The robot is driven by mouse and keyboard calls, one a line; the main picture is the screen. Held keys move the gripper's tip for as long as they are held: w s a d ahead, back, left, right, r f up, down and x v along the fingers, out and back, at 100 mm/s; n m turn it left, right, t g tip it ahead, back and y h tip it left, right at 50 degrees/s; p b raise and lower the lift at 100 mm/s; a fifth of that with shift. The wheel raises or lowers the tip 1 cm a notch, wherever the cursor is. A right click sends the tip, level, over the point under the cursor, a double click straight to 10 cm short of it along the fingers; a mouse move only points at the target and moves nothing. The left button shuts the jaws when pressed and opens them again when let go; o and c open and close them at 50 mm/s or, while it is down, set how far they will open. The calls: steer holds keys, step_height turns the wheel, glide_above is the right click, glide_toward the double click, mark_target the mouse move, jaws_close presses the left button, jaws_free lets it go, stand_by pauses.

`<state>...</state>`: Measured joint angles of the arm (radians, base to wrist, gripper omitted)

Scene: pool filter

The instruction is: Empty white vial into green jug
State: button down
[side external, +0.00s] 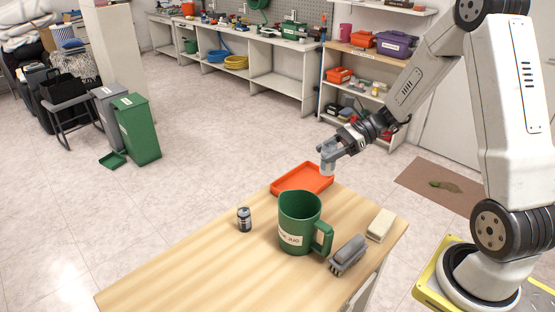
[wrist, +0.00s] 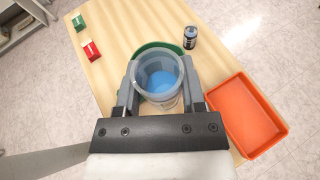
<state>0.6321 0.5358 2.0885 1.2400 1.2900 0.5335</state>
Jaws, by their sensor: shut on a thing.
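My gripper (side external: 336,149) is shut on the white vial (side external: 327,168), a translucent whitish cup, and holds it roughly upright in the air. In the wrist view the vial (wrist: 158,103) sits between the two fingers (wrist: 158,88), its open mouth facing the camera and blue content inside. The green jug (side external: 297,232) stands upright on the table, with a white label and its handle at the right. The vial is above and beyond the jug, apart from it. In the wrist view the green jug (wrist: 157,46) is mostly hidden behind the vial.
An orange tray (side external: 291,190) lies at the table's far edge. A small dark can (side external: 244,220) stands left of the jug. The wooden table (side external: 190,271) is clear at the front left.

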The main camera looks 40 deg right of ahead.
steer(key=s+f, duration=0.3)
steer(key=f, duration=0.1)
steer(key=shift+s+f, duration=0.35)
steer(key=shift+f, duration=0.05)
stand_by(0.6)
steer(key=shift+w+a+f+m+g+h, duration=0.15)
steer(key=shift+w+a+f+g+h, duration=0.4)
steer(key=shift+g+h, duration=1.2)
steer(key=shift+w+a+f+m+g+h, duration=0.3)
steer(key=shift+a+f+g+h, duration=0.6)
steer(key=shift+h, duration=1.55)
steer(key=shift+w+a+f+m+g+h, duration=0.1)
steer(key=shift+w+a+f+g+h, duration=0.4)
steer(key=shift+g+h, duration=1.35)
steer(key=shift+r+h, duration=0.1)
steer(key=shift+h, duration=0.25)
